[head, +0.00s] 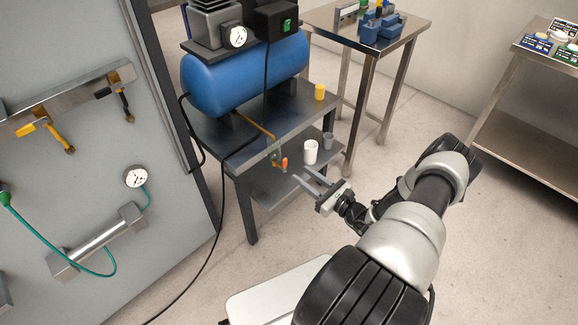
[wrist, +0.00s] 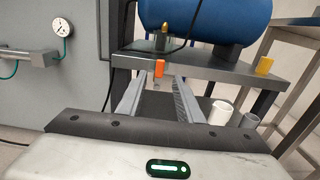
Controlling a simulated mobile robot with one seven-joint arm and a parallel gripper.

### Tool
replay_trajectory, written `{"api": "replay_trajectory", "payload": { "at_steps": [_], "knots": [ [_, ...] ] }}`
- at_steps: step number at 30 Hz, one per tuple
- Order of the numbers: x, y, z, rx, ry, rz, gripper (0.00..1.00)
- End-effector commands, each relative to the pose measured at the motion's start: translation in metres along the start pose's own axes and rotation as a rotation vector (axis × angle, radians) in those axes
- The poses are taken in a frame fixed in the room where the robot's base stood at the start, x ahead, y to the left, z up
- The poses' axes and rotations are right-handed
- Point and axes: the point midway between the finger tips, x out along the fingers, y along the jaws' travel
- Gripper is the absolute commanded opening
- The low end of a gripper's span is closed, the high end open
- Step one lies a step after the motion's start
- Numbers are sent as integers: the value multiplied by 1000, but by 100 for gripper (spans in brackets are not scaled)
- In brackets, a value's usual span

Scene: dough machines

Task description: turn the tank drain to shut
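The blue tank (head: 246,76) lies on the upper shelf of a dark metal stand, and its underside shows in the wrist view (wrist: 205,18). A thin brass-coloured pipe (head: 258,125) runs from under it over the shelf's front edge to a drain valve with an orange handle (head: 284,163). In the wrist view the orange handle (wrist: 159,68) stands upright between and beyond my fingertips. My gripper (head: 302,182) is open and empty, with its two fingers apart, short of the handle and not visibly touching it.
A white cup (head: 310,151) and a grey cup (head: 327,141) stand on the lower shelf, right of the valve. A yellow cup (head: 320,92) stands on the upper shelf. A black cable (head: 222,190) hangs left of the stand. A steel table (head: 350,28) stands behind.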

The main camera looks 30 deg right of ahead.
Motion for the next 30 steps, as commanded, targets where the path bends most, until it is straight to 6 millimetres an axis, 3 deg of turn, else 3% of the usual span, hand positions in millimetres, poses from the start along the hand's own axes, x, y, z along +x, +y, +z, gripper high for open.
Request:
{"api": "replay_trajectory", "payload": {
  "at_steps": [6, 12, 24, 30],
  "knots": [
    [46, 1, -1, -1, -1, 3, 33],
    [70, 0, -1, -2, 0, 2, 33],
    [77, 0, 0, 0, 0, 1, 33],
    [77, 0, 0, 0, 0, 1, 0]
  ]
}}
